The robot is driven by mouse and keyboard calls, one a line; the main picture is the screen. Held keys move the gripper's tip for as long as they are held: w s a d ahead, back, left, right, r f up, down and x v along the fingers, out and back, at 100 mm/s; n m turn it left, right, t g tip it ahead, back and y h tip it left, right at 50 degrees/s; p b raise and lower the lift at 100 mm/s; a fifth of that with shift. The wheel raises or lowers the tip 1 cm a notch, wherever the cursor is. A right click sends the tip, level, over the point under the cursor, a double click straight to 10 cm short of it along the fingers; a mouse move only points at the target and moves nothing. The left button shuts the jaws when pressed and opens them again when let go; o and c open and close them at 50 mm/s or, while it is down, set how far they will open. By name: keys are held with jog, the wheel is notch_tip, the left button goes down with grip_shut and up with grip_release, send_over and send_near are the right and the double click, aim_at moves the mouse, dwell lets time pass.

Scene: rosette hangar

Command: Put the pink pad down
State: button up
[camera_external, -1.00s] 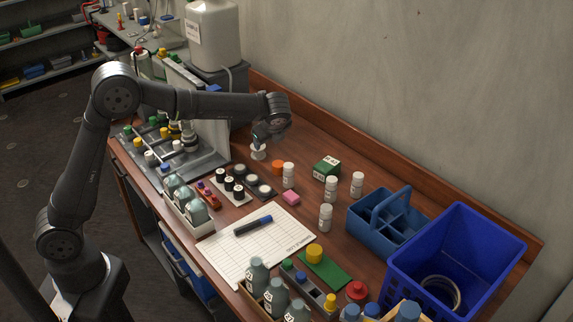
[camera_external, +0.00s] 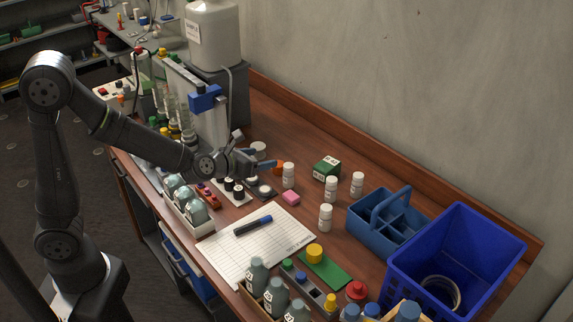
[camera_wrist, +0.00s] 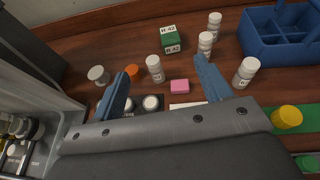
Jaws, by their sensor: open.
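The pink pad (camera_external: 291,198) lies flat on the wooden bench, just beyond the sheet of paper and near a white bottle. In the wrist view the pink pad (camera_wrist: 179,86) shows between and ahead of the two blue fingers. My gripper (camera_external: 260,156) is above the bench to the left of the pad, tilted. In the wrist view my gripper (camera_wrist: 161,75) has its fingers wide apart with nothing held between them. Nothing hides the pad in either view.
White bottles (camera_external: 289,175) stand near the pad, with a green box (camera_external: 327,167) behind. A blue caddy (camera_external: 365,222) and blue basket (camera_external: 400,265) are to the right. Black-capped jars (camera_external: 238,192) stand below my gripper. A marker (camera_external: 253,225) lies on the paper (camera_external: 225,258).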

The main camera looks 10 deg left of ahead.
notch_tip(320, 180, down, 2)
jog(key=s+m+g, duration=0.1)
jog(key=s+m, duration=0.1)
jog(key=s, duration=0.1)
send_near(288, 197)
jog(key=shift+w+d+f+h, duration=0.15)
jog(key=shift+w+d+f, duration=0.25)
jog(key=shift+w+f, duration=0.15)
jog(key=shift+w+d+f+h, duration=0.15)
jog(key=shift+w+d+f, duration=0.2)
jog(key=shift+w+f, duration=0.25)
jog(key=shift+r+x, duration=0.2)
jog(key=shift+x, duration=1.3)
jog(key=shift+r+x, duration=0.15)
jog(key=shift+x, duration=1.35)
jog(key=shift+w+d, duration=0.1)
jog(key=shift+d, duration=0.05)
jog(key=shift+c, duration=0.4)
jog(key=c, duration=1)
jog(key=shift+c, duration=0.2)
jog(key=shift+r, duration=0.15)
